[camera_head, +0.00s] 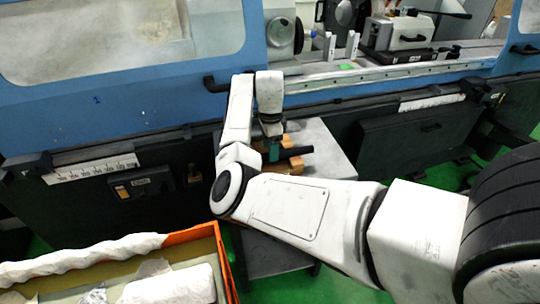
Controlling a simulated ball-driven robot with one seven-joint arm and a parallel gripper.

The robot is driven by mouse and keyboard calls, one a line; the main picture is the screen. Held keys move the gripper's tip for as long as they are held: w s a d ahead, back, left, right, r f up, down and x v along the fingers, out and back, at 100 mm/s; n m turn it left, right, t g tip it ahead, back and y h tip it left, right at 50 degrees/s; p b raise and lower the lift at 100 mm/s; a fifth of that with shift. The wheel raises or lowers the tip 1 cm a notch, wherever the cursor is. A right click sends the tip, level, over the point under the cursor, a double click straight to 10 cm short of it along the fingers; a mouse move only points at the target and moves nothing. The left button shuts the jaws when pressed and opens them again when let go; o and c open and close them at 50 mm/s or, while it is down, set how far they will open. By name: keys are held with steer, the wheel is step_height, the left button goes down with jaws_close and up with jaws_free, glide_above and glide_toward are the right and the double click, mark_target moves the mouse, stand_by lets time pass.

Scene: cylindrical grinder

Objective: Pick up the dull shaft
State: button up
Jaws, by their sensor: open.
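My arm reaches across the picture, and its wrist hangs over a small grey table (328,143). My gripper (272,152) points down just above or around a dark shaft (300,152). The shaft appears to lie across orange-brown wooden blocks (290,165) on the table. Only a short dark end of it shows to the right of my gripper. My gripper and arm hide the rest. The fingertips are small and partly hidden, and I cannot tell whether they touch the shaft. My gripper is open.
The blue and black grinder (110,100) stands behind the table, its door open in the middle. A door handle (215,83) juts out near my wrist. An orange crate (205,236) with wrapped items is at the lower left. Green floor shows around the table.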

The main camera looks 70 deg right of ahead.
steer(key=shift+f, duration=1.5)
jaws_close()
steer(key=shift+w+r, duration=0.1)
steer(key=shift+r, duration=0.15)
